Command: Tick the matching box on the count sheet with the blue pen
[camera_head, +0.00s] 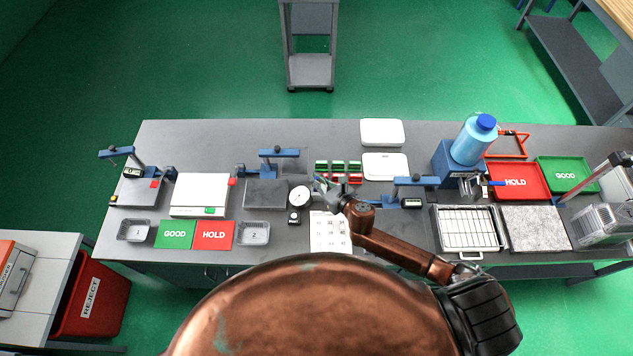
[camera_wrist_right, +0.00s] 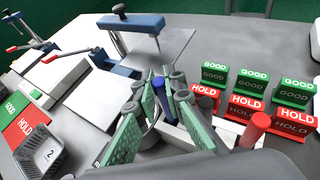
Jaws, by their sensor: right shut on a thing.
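The count sheet (camera_head: 325,236) is a white page with printed numbers, lying near the front edge of the bench. My right gripper (camera_head: 326,190) is just behind the sheet's far edge in the head view, and my arm covers the sheet's right side. In the right wrist view the right gripper (camera_wrist_right: 160,84), with green finger pads, is shut on the blue pen (camera_wrist_right: 159,92), which shows between the fingertips. The pen's tip is hidden. I cannot make out any tick on the sheet. My left gripper is not in view.
A dial gauge (camera_head: 299,198) stands left of the gripper. Green and red GOOD and HOLD blocks (camera_wrist_right: 243,97) stand close by, with a red cylinder (camera_wrist_right: 257,126) before them. A blue clamp stand (camera_head: 415,182) is to the right, and a wire-rack tray (camera_head: 468,230) further right.

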